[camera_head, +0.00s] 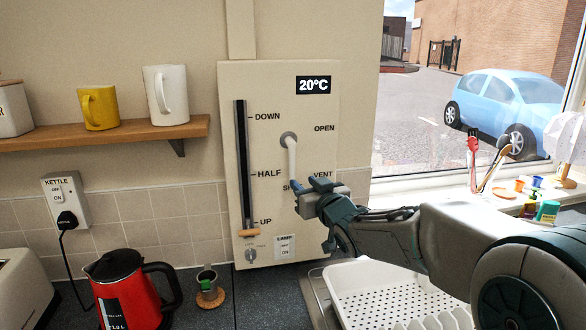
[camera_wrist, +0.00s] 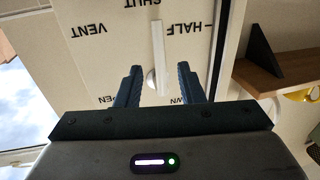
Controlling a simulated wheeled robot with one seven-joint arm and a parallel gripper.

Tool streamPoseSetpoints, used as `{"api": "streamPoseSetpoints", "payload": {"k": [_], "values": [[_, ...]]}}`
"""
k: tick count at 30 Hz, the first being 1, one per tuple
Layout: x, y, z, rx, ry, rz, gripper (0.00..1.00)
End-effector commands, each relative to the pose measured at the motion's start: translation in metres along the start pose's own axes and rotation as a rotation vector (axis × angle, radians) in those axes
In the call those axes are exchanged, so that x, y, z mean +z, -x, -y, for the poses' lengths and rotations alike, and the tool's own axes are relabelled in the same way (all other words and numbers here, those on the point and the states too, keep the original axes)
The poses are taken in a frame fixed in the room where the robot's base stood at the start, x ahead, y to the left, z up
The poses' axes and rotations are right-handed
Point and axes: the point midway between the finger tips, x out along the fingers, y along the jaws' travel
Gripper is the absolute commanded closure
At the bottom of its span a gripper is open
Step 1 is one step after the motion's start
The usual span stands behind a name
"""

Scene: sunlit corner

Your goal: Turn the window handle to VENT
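The window handle (camera_head: 292,160) is a white lever on a round grey pivot on the cream wall panel (camera_head: 320,105). It hangs almost straight down toward the SHUT label, which my gripper partly hides. VENT (camera_head: 323,174) and OPEN labels lie to the right. My gripper (camera_head: 309,184) is by the handle's lower end in the head view. In the wrist view, which is upside down, my gripper (camera_wrist: 159,68) is open, with a dark finger on each side of the white handle (camera_wrist: 158,55). No finger visibly touches it. I cannot tell how deep the fingers reach.
A blind slider (camera_head: 241,165) with DOWN, HALF and UP marks is left of the handle. A lamp switch (camera_head: 285,247) sits below. A white dish rack (camera_head: 395,292) stands under my arm, a red kettle (camera_head: 128,285) at left. A shelf (camera_head: 105,134) holds mugs.

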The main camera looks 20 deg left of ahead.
Motion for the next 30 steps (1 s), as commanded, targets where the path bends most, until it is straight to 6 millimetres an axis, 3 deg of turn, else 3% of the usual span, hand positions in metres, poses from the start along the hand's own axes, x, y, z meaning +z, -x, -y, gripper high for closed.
{"api": "streamPoseSetpoints", "payload": {"k": [9, 15, 30], "values": [[-0.002, -0.053, -0.001, 0.002, -0.001, 0.002, 0.65], [-0.001, -0.076, -0.002, 0.003, -0.001, 0.002, 0.65], [0.001, -0.087, -0.002, 0.004, 0.000, 0.001, 0.68]]}}
